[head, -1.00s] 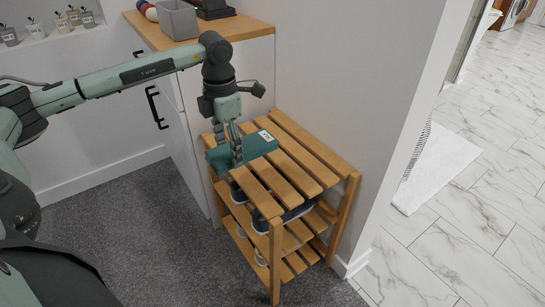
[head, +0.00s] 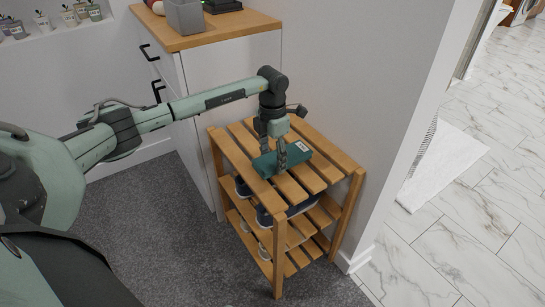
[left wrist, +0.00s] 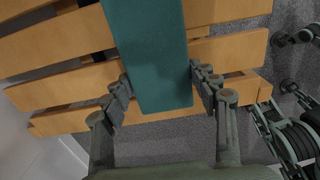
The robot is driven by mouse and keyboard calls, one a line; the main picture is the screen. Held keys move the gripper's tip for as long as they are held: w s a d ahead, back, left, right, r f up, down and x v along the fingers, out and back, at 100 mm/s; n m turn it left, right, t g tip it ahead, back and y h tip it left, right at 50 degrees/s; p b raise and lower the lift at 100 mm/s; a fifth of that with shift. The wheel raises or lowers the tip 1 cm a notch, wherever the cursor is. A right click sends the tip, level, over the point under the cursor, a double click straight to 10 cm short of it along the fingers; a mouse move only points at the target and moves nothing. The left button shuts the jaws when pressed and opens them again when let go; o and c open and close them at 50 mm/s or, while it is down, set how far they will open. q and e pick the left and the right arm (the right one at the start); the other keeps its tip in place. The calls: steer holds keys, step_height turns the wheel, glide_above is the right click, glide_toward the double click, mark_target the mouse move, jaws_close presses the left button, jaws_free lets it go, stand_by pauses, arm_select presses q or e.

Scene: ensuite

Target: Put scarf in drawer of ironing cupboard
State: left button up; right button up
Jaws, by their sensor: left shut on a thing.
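The scarf is a teal folded bundle (head: 278,164) with a white label, at the top slats of a wooden rack (head: 318,157). My left gripper (head: 282,160) points down with its fingers on either side of it and is shut on it. In the left wrist view the scarf (left wrist: 150,55) lies lengthwise between the two fingers (left wrist: 165,88). I cannot tell whether it touches the slats. A white cupboard (head: 235,85) with a wooden top and black handles (head: 158,90), probably the ironing cupboard, stands behind the rack. Its drawer fronts look closed.
Shoes (head: 265,215) sit on the rack's lower shelf. A grey box (head: 185,17) stands on the cupboard top. A wall edge (head: 395,130) borders the rack on the right. Grey carpet (head: 150,235) is clear in front of the cupboard and rack.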

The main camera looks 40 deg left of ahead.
arm_select(q)
steer(key=shift+f, duration=0.15)
steer(key=o, duration=1.2)
